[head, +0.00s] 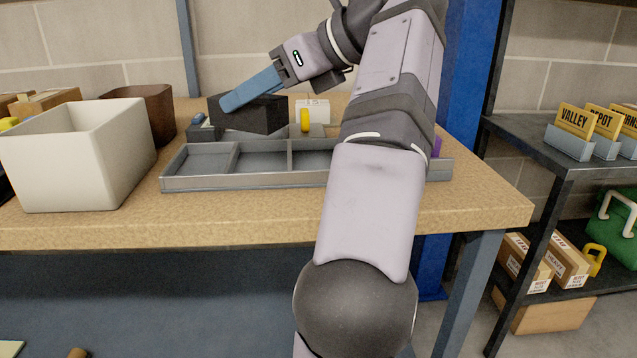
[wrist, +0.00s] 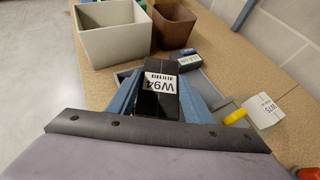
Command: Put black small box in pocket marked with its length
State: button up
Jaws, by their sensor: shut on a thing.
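My gripper (head: 232,103) has its blue fingers shut on a black box (head: 268,115), held near the back edge of the grey divided tray (head: 245,181). In the wrist view the black box (wrist: 158,88) sits between both fingers (wrist: 158,78), and its white label reads W94, upside down. The tray has several open pockets in a row; those I see at the left look empty. My arm hides part of its right side, and no pocket markings can be read.
A cream bin (head: 75,165) and a brown bin (head: 150,112) stand left of the tray. A small dark labelled block (head: 204,132), a yellow piece (head: 305,120) and a white labelled block (head: 318,109) are behind the tray. The bench front is clear.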

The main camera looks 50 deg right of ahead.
jog(key=s+d+r+m+g+h, duration=0.2)
jog(key=s+d+m+h, duration=0.4)
jog(key=m+h, duration=0.5)
jog(key=shift+d+r+m+g+h, duration=0.2)
jog(key=shift+d+m+g+h, duration=0.15)
jog(key=shift+d, duration=0.45)
jog(key=shift+s, duration=0.1)
notch_tip(320, 180, down, 6)
jog(key=b, duration=0.4)
jog(key=shift+f, duration=0.15)
jog(key=shift+f+g, duration=0.15)
jog(key=shift+g, duration=0.1)
jog(key=shift+f+b, duration=1.45)
jog(key=shift+f, duration=0.3)
